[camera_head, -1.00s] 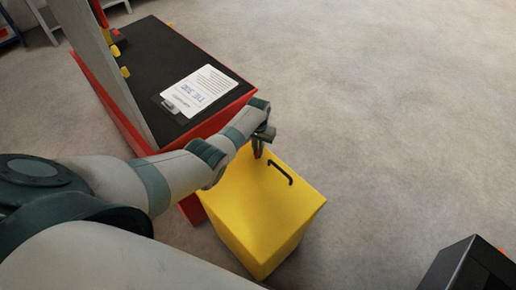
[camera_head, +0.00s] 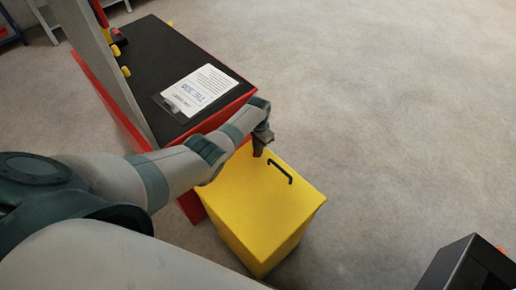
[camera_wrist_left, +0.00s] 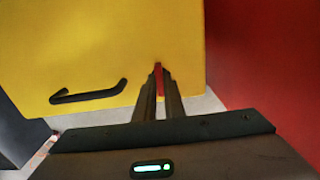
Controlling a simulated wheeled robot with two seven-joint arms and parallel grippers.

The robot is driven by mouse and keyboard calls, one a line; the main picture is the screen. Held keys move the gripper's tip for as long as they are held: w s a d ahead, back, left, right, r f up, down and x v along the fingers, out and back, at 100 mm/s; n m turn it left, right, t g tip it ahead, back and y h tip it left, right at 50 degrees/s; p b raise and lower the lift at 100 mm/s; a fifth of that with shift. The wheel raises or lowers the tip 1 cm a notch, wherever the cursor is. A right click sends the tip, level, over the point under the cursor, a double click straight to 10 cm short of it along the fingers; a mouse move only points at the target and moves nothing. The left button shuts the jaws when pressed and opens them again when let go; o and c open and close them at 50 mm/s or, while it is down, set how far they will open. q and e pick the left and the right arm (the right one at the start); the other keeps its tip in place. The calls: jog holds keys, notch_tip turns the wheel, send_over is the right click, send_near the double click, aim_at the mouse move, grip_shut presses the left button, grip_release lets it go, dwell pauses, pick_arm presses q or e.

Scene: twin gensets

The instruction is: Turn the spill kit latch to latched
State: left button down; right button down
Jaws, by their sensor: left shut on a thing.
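The spill kit is a yellow box (camera_head: 262,205) standing on the floor beside the red bench, with a black bar handle (camera_head: 280,172) on its top. In the left wrist view the yellow face (camera_wrist_left: 105,45) and handle (camera_wrist_left: 88,92) show. My left gripper (camera_head: 259,149) is at the box's far edge. In the left wrist view its fingers (camera_wrist_left: 159,82) are shut on a small red latch (camera_wrist_left: 159,76), mostly hidden between them. The latch is hidden in the head view. My right gripper is not in view.
A red bench with a black top (camera_head: 150,65) stands left of the box, carrying a clipboard with a white sheet (camera_head: 201,90). A dark box (camera_head: 468,265) is at the lower right. The grey floor (camera_head: 400,110) to the right is clear.

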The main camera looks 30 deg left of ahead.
pick_arm(q)
jog(key=c, duration=1.8)
grip_release()
jog(key=shift+c, duration=0.2)
jog(key=shift+r, duration=0.1)
jog(key=shift+w+r+p, duration=0.1)
jog(key=shift+r+p, duration=0.2)
jog(key=shift+r, duration=0.6)
notch_tip(320, 180, up, 15)
jog(key=b, duration=0.1)
jog(key=shift+r, duration=0.2)
